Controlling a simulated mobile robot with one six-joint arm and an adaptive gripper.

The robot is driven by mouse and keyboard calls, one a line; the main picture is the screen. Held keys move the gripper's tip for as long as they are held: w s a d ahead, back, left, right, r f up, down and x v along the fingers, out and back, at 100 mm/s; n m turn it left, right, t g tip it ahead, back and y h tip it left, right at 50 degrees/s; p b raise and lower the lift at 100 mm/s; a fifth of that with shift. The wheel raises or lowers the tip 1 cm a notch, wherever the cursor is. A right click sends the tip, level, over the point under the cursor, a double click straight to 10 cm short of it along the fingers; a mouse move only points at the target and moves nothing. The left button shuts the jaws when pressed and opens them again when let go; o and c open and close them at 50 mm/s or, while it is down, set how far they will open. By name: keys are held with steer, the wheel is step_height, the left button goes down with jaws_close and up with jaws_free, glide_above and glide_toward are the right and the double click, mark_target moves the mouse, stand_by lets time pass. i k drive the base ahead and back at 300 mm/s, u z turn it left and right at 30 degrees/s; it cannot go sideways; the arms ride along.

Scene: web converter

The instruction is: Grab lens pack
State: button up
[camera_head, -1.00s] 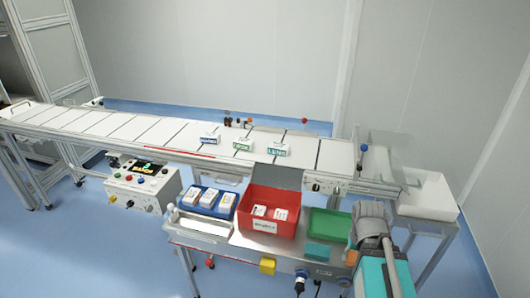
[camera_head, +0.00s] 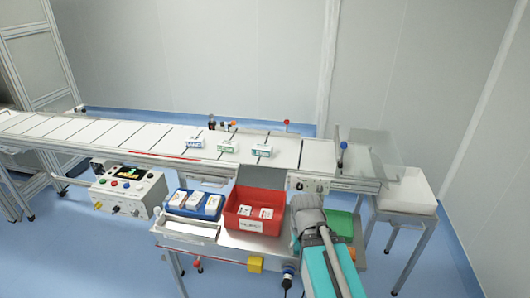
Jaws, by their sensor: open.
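The lens pack (camera_head: 262,151) is a small white box with a green-blue label on the conveyor belt. It is the rightmost of three similar packs, and its label is too blurred to read now. A pack with a green label (camera_head: 228,147) is to its left, and a pack with a blue label (camera_head: 193,143) is farther left. All three are apart from each other. My arm rises at the lower right, well in front of the belt and apart from the packs. I cannot make out gripper fingers in this view.
A red bin (camera_head: 247,222) and a blue tray (camera_head: 194,214), both holding white boxes, stand on the table before the belt. A green tray (camera_head: 340,222) is partly hidden behind my arm. A control box (camera_head: 130,190) is at the left. A clear cover (camera_head: 375,152) is at the belt's right end.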

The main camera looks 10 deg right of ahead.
mark_target(266, 151)
steer(key=u, duration=0.1)
steer(key=i, duration=1)
steer(key=z, duration=0.05)
